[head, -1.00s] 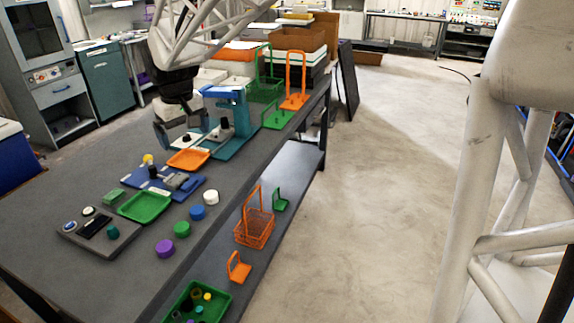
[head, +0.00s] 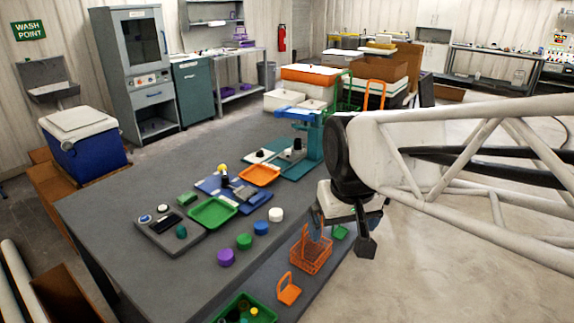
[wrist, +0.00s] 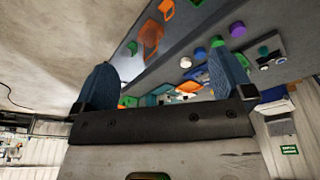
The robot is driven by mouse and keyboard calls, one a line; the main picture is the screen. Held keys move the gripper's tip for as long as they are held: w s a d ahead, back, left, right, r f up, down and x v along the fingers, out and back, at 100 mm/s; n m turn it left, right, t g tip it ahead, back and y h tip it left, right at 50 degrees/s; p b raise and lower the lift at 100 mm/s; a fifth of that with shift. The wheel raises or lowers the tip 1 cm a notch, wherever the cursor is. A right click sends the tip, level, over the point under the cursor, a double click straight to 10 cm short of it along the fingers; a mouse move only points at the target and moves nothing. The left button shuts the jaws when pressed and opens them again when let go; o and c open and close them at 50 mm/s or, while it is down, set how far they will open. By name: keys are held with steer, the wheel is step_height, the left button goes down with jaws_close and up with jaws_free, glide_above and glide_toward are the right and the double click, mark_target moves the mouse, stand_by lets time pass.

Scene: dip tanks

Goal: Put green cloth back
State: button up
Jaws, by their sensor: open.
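My gripper (head: 341,240) is open and empty, off the table's right side.
Purple (head: 226,257), green (head: 244,241), blue (head: 261,227) and white (head: 276,214) round pieces line the table's right edge. An orange tray (head: 260,175) and a blue-and-teal stand (head: 314,138) are further back. An orange holder (head: 288,291) sits on the lower shelf.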

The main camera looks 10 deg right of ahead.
steer(key=s+d+f+m, duration=0.1)
steer(key=s+f, duration=0.2)
steer(key=s, duration=0.4)
steer(key=shift+d, duration=0.35)
stand_by(0.9)
